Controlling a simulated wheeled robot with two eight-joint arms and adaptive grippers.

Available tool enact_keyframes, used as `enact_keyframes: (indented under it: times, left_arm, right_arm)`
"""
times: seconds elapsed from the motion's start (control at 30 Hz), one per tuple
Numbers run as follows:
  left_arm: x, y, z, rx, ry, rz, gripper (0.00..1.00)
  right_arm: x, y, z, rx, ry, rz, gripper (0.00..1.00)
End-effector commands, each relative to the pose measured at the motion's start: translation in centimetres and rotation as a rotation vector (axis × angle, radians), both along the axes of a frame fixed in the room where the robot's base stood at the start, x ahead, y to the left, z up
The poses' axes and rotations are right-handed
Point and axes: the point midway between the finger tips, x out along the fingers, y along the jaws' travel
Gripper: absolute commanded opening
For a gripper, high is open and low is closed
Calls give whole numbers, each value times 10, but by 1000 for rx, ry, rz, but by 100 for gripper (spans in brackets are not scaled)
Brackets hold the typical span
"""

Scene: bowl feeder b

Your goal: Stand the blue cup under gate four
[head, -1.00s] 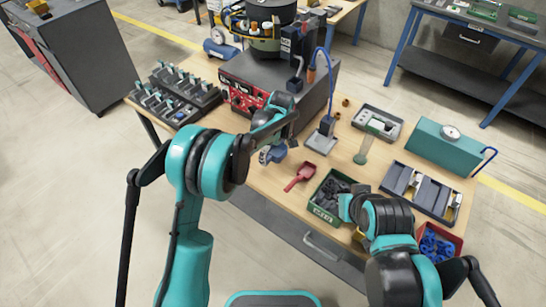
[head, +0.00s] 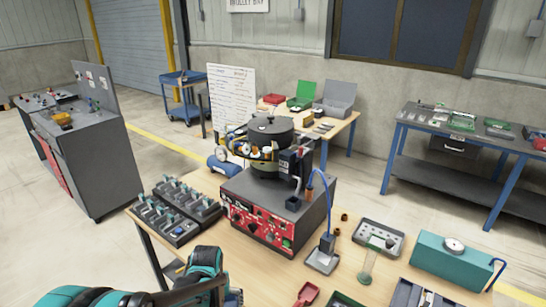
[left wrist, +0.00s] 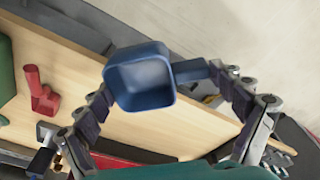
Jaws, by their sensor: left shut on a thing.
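The blue cup (left wrist: 140,78), square with rounded corners and a short handle at its right, is held between the fingers of my left gripper (left wrist: 160,84) in the left wrist view. Its open mouth faces the camera. In the head view my left arm is at the bottom edge and its gripper (head: 222,292) is largely cut off; the cup is barely visible there. The bowl feeder (head: 270,132) stands on a grey box with a red front panel (head: 255,224). I cannot tell which part is gate four. My right gripper is out of view.
A black rack with several levered units (head: 172,207) stands left of the feeder. Right are a blue-hosed stand (head: 323,258), a grey tray (head: 378,236) and a teal box (head: 450,262). A red scoop (head: 306,294) lies in front; it also shows in the left wrist view (left wrist: 40,92).

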Motion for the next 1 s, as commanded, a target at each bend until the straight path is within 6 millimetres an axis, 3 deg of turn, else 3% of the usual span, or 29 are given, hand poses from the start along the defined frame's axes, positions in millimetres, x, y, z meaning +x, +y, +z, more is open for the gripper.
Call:
enact_keyframes:
  times: [0.1,0.23,1.0]
  left_arm:
    - [-20,13,-2,2,-7,-84,59]
    - [-29,17,-3,5,-11,-129,59]
    - [-28,17,-3,5,-11,-133,59]
  right_arm:
    - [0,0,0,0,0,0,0]
    - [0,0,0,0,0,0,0]
    - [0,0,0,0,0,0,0]
